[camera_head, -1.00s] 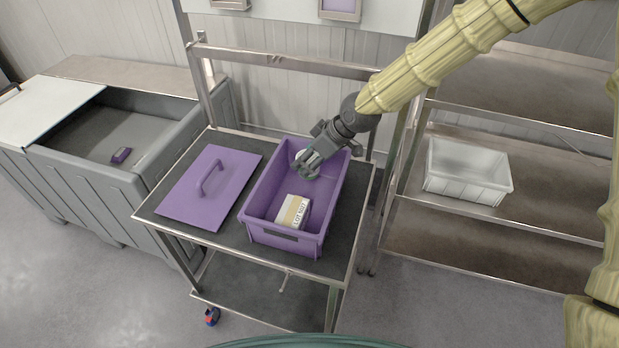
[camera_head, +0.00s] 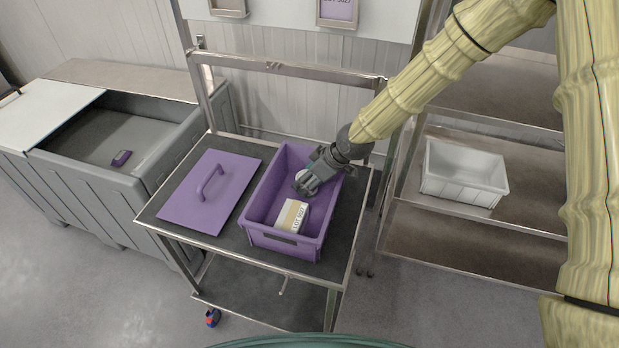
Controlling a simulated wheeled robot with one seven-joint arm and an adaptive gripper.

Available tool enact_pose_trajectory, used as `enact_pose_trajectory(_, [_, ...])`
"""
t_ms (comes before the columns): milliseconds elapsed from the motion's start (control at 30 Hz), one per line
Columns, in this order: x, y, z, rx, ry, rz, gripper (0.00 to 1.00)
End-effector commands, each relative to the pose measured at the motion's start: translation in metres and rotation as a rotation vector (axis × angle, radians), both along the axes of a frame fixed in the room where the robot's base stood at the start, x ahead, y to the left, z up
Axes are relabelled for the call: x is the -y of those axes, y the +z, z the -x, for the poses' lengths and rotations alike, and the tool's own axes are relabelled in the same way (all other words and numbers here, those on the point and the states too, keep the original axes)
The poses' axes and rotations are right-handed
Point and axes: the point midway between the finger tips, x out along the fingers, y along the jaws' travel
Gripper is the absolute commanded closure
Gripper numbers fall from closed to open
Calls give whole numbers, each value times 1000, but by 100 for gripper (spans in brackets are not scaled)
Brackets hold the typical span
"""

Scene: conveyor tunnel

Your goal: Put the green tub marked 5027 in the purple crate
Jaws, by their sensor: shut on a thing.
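The purple crate (camera_head: 257,237) stands open, without its lid, on the cart. My gripper (camera_head: 304,186) points down and left into the crate's far half. It is shut on a small pale thing (camera_head: 299,175), probably the tub, of which only an edge shows beside the fingers. Its green colour and its mark cannot be made out, and I cannot tell whether it touches the crate floor. A white and tan box (camera_head: 292,214) with a label that seems to read LOT 5027 lies in the crate's near half.
The purple lid (camera_head: 212,207) with a handle lies left of the crate on the dark cart top (camera_head: 172,223). A white crate (camera_head: 464,175) stands on the right shelf. The cart's frame rises behind the crate.

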Motion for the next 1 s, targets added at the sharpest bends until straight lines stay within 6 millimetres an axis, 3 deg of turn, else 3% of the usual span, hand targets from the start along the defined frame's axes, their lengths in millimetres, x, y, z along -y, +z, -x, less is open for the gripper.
enact_pose_trajectory(67, [0,-3,0,0,0,0,81])
enact_pose_trajectory(100, [0,-2,0,0,0,0,33])
enact_pose_trajectory(133, [0,-2,0,0,0,0,29])
enact_pose_trajectory(567, [1,2,0,1,-1,-1,29])
enact_pose_trajectory(1000, [27,47,14,3,-1,-2,29])
